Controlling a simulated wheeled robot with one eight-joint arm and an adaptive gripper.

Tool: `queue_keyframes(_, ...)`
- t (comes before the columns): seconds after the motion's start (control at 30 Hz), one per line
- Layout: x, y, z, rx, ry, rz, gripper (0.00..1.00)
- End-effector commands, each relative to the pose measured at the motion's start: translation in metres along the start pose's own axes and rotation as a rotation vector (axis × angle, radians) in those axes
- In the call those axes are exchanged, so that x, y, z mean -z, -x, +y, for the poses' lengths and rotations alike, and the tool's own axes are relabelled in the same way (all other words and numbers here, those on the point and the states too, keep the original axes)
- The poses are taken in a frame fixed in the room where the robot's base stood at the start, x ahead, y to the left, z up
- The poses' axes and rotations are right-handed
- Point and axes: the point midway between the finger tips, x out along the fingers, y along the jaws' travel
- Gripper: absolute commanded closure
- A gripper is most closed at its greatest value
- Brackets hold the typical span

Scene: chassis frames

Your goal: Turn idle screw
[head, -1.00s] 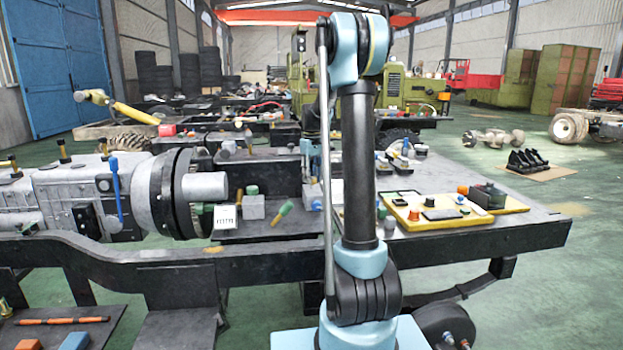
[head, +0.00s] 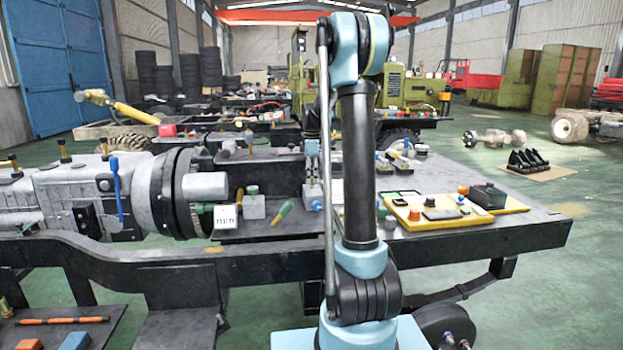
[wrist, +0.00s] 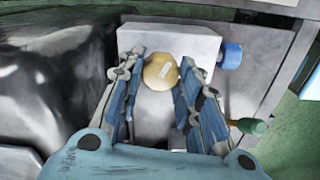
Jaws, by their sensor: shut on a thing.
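A round brass-yellow screw head (wrist: 160,71) with a pale slot-like mark sits at the front of a light grey block (wrist: 200,43) in the wrist view. I take it to be the idle screw. My gripper (wrist: 160,80) has its two blue-and-grey fingers on either side of the screw head, shut on it. A blue knob (wrist: 231,56) sticks out of the block's right side. In the head view, the gripper end (head: 312,165) shows only partly behind my own arm, low over the bench. The screw itself cannot be made out there.
A green-tipped part (wrist: 250,126) lies close to the right finger. In the head view, a grey block with a green cap (head: 254,207) and a green-handled tool (head: 284,211) are to the left. A yellow tray (head: 430,213) stands on the right.

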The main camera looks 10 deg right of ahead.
Motion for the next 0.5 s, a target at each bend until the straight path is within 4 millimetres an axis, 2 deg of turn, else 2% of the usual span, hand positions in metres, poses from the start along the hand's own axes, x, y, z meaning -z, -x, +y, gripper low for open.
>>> queue_keyframes(0.2, -0.0013, 0.0005, 0.0024, -0.005, 0.116, -0.002, 0.92)
queue_keyframes(0.5, -0.0013, 0.0005, 0.0026, -0.005, 0.192, -0.002, 0.92)
